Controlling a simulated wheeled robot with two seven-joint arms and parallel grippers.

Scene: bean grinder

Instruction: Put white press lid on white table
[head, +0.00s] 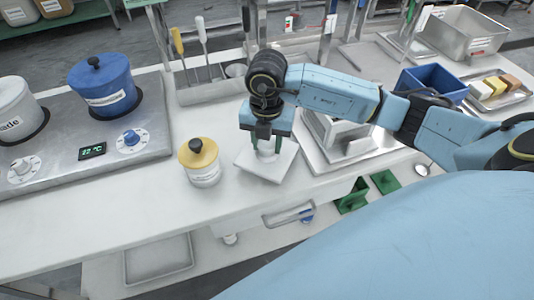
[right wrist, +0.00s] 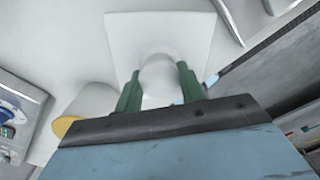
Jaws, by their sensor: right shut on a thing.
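The white press lid (head: 258,164) is a square white plate with a round knob on top. It lies at or just above the white table (head: 100,228); I cannot tell whether it touches. My right gripper (head: 266,143) points down over it and is shut on its knob. In the right wrist view, the green fingers (right wrist: 160,88) stand on both sides of the round white knob, and the lid's plate (right wrist: 125,30) shows beyond it. My left gripper is not in view.
A white jar with a yellow lid (head: 200,165) stands close to the left of the press lid. A stove with a blue pot (head: 103,85) is at the left. A metal tray with a white block (head: 345,138) is at the right. The table's front is clear.

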